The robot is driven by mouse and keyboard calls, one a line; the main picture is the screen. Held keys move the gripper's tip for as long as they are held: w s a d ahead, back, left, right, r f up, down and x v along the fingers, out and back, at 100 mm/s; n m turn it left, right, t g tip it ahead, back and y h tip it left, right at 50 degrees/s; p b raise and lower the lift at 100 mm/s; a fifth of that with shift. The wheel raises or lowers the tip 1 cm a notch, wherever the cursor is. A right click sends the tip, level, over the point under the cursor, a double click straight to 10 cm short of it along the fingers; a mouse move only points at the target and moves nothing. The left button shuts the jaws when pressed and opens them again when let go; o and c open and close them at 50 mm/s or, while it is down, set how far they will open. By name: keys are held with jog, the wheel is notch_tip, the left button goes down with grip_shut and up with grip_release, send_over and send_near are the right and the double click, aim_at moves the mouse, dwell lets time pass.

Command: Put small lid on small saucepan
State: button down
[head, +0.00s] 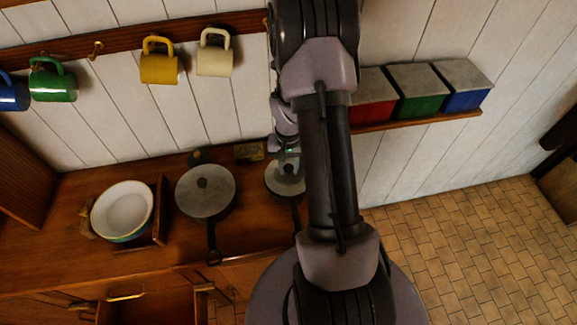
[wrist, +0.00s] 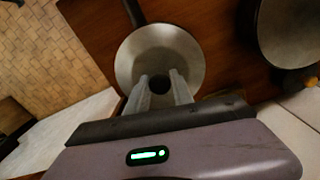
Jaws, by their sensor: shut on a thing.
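The small lid (wrist: 160,40) is a round grey metal disc with a dark knob. In the wrist view my gripper (wrist: 159,80) is shut on that knob, one finger on each side. The small saucepan's dark handle (wrist: 134,12) sticks out beyond the disc. In the head view the lid (head: 285,185) is over the small saucepan on the wooden counter, with the pan's handle (head: 297,216) towards the front. My gripper (head: 287,160) is above it, partly hidden by my arm. The lid hides the pan's body, and I cannot tell whether they touch.
A larger lidded pan (head: 190,201) stands to the left, its handle towards the front. Further left are white bowls (head: 125,207) by a wooden rack (head: 161,215). Mugs (head: 159,66) hang above. Canisters (head: 418,92) stand on a shelf (head: 430,119) at right. An open drawer (head: 150,311) is below.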

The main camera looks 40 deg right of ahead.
jog(key=shift+f+b, duration=0.5)
jog(key=shift+b, duration=0.05)
dwell(0.4)
jog(key=c, duration=1)
grip_release()
jog(key=shift+r, duration=0.15)
jog(key=shift+r+p, duration=2.3)
jog(key=shift+r, duration=1.15)
